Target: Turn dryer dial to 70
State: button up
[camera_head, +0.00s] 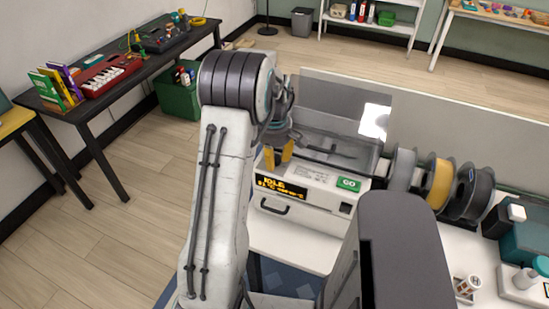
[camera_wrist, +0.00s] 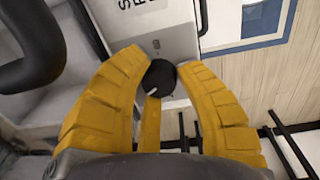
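The dryer (camera_head: 300,196) is a white box with a clear raised lid, an amber display (camera_head: 284,188) reading IDLE with a smaller line too small to read, and a green GO button (camera_head: 348,184). Its black round dial (camera_wrist: 160,77) shows in the wrist view, with a white pointer mark toward the lower left. Scale marks near the dial are not legible. My gripper (camera_wrist: 164,68) has its yellow fingertips on either side of the dial; I cannot tell whether they touch it. In the head view my gripper (camera_head: 278,157) is at the dryer's left front and hides the dial.
Filament spools (camera_head: 438,184) stand right of the dryer on the white bench (camera_head: 300,244). A grey panel (camera_head: 450,133) rises behind. A dark table (camera_head: 135,75) with a red keyboard (camera_head: 108,76) is at the left. The wood floor (camera_head: 135,215) between is clear.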

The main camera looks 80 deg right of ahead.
aim_at(275, 159)
jog(key=shift+o, duration=1)
jog(key=shift+s, duration=0.1)
jog(key=shift+r, duration=0.1)
jog(key=shift+r, duration=0.3)
notch_tip(275, 159, up, 11)
jog(key=shift+a, duration=0.35)
